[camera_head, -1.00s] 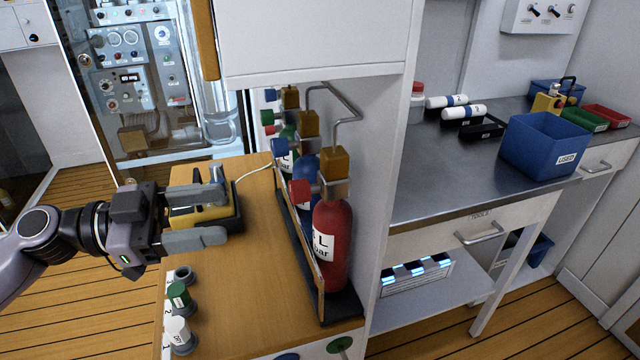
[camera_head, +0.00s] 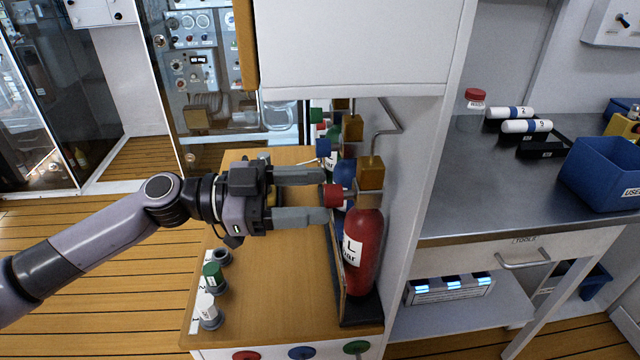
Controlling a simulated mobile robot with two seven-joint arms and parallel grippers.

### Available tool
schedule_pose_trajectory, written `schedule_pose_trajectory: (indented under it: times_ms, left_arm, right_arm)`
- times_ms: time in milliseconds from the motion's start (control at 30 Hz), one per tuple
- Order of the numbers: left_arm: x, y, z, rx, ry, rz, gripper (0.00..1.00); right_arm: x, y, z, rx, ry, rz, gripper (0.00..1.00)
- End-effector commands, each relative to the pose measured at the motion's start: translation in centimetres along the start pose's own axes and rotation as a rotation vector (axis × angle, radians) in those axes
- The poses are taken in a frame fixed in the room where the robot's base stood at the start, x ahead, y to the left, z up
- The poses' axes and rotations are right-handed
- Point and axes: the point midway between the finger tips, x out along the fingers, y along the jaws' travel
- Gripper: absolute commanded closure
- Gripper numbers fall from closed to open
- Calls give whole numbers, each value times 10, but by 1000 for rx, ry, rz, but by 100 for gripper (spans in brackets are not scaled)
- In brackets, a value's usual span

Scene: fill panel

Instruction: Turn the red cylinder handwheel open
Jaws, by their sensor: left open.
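The red cylinder (camera_head: 366,248) stands upright in a dark rack at the right edge of the wooden bench, with a brass valve block (camera_head: 370,174) on top. Its red handwheel (camera_head: 334,195) faces left from the valve. My left gripper (camera_head: 322,196) is open, its fingers pointing right, one on the far side and one on the near side of the handwheel. The fingertips are level with the handwheel; I cannot tell whether they touch it. The blue cylinder and green cylinder behind are partly hidden. My right gripper is not in view.
A blue handwheel (camera_head: 323,148) sits just behind the fingers. Capped fittings, green (camera_head: 212,272) and white (camera_head: 206,305), stand on the bench's left edge. A white cabinet (camera_head: 350,45) hangs above. A metal counter (camera_head: 455,195) with a blue bin (camera_head: 603,172) is at right.

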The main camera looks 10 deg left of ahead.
Motion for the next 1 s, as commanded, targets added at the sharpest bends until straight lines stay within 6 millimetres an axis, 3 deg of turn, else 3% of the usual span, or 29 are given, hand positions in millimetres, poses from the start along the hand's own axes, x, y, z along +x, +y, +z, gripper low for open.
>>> schedule_pose_trajectory:
  times_ms: [200,533,567,700,1000]
  left_arm:
    - [16,0,-1,0,1,0,40]
    - [18,0,0,0,0,0,40]
    - [18,0,0,0,0,0,47]
    - [18,0,0,0,0,0,93]
    - [18,0,1,-15,1,-1,96]
  right_arm:
    - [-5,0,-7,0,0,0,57]
    - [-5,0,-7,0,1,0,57]
    - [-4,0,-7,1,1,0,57]
    - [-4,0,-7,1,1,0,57]
    - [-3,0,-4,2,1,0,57]
